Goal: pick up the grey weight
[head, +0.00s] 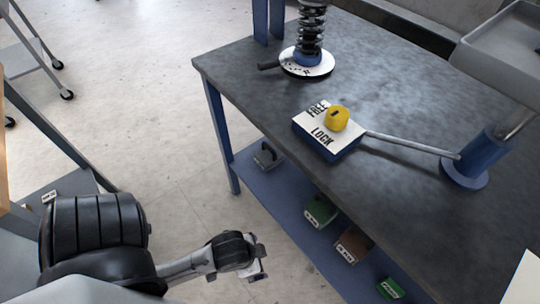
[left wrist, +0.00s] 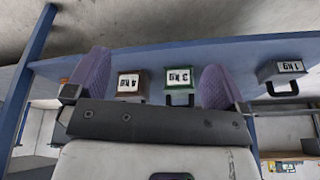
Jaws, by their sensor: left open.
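The grey weight (head: 266,155), a small block with a handle, sits on the blue lower shelf (head: 252,178) under the table's left end. In the left wrist view the grey weight (left wrist: 282,70) is at the far right, labelled 1 KG upside down. My left gripper (head: 256,262) is near the bottom of the head view, in front of the shelf and apart from the weight. Its two purple fingers (left wrist: 155,85) are spread wide and empty. They frame a brown weight (left wrist: 129,84) and a green weight (left wrist: 179,84), not the grey one. My right gripper is out of view.
The green (head: 320,211), brown (head: 352,245) and small green (head: 389,288) weights share the shelf. The dark tabletop (head: 255,95) overhangs it, carrying a spring (head: 311,30), a lock box (head: 327,137) with a yellow knob and a lever.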

